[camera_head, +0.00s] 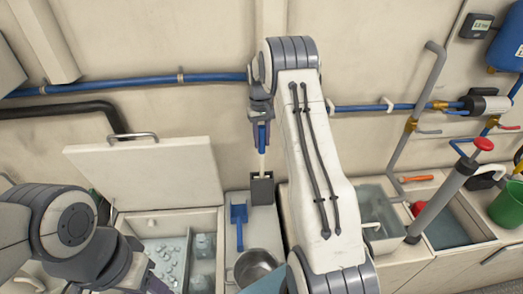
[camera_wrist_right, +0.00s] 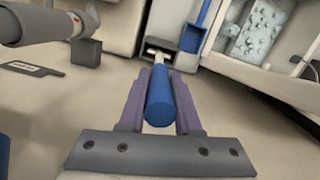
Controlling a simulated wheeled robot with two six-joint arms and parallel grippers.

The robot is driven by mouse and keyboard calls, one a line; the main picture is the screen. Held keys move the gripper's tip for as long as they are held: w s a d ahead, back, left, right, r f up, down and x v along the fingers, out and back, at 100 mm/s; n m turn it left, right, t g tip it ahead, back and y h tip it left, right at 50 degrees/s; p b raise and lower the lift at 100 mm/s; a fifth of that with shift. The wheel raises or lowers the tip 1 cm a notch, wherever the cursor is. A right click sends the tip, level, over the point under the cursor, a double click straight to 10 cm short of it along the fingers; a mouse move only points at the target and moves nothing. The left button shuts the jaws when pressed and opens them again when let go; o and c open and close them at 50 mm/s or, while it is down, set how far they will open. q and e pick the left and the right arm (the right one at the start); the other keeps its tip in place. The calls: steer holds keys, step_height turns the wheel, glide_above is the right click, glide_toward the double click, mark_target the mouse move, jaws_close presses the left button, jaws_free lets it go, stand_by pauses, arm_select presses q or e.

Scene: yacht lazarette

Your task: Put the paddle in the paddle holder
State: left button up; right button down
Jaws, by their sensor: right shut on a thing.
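The paddle (camera_head: 262,137) has a blue handle and a pale lower part. My right gripper (camera_head: 261,124) is shut on the blue handle, which shows between its purple fingers in the right wrist view (camera_wrist_right: 160,100). The paddle hangs about upright with its pale end pointing down. The dark grey box-shaped holder (camera_head: 262,192) stands on the counter directly below it. The pale end overlaps the holder's open top; I cannot tell how far inside it is. My left gripper (camera_head: 152,286) shows only partly at the lower left edge, empty as far as I see.
A blue scoop (camera_head: 239,214) and a metal pot (camera_head: 254,266) are beside the holder on the counter (camera_head: 262,226). An open ice chest with a raised lid (camera_head: 150,172) is to the left. A sink and a hand pump (camera_head: 440,202) are to the right. A blue pipe (camera_head: 130,83) runs along the wall.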

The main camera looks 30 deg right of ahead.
mark_target(262, 155)
step_height(262, 155, down, 3)
steer(key=shift+r, duration=0.15)
step_height(262, 155, down, 3)
steer(key=shift+p, duration=0.9)
steer(key=shift+f, duration=0.45)
steer(key=shift+f, duration=0.1)
steer(key=c, duration=0.6)
jaws_free()
